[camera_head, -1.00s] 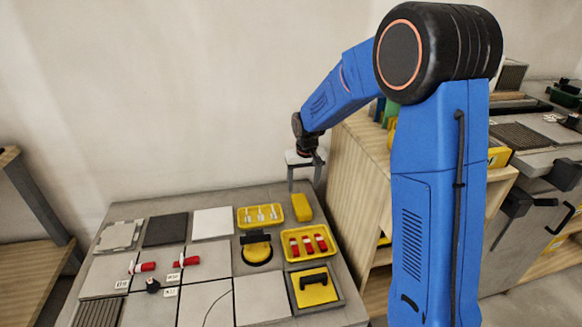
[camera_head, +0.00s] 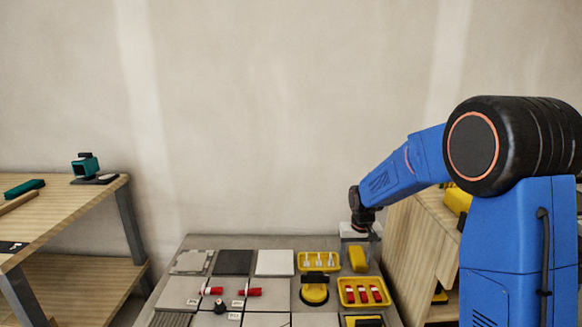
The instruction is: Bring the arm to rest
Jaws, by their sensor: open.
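My gripper (camera_head: 372,233) hangs at the end of my blue arm, at the back right of the tile table, above and beyond the yellow sponge-like block (camera_head: 358,258). It is small and partly dark here; its fingers are apart and I see nothing between them. The grey tile table (camera_head: 215,242) holds tiles, trays and tools. Two red-and-white levelling pieces (camera_head: 211,291) (camera_head: 250,292) lie on the light tiles. A yellow tray (camera_head: 341,292) holds red pieces, and another yellow tray (camera_head: 302,262) holds white ones.
A wooden cabinet (camera_head: 413,245) stands close to the right of my gripper. A wooden bench (camera_head: 92,205) with a teal tool (camera_head: 86,167) stands at the left. A round yellow tool (camera_head: 314,294) sits between the tiles and trays. The wall behind is bare.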

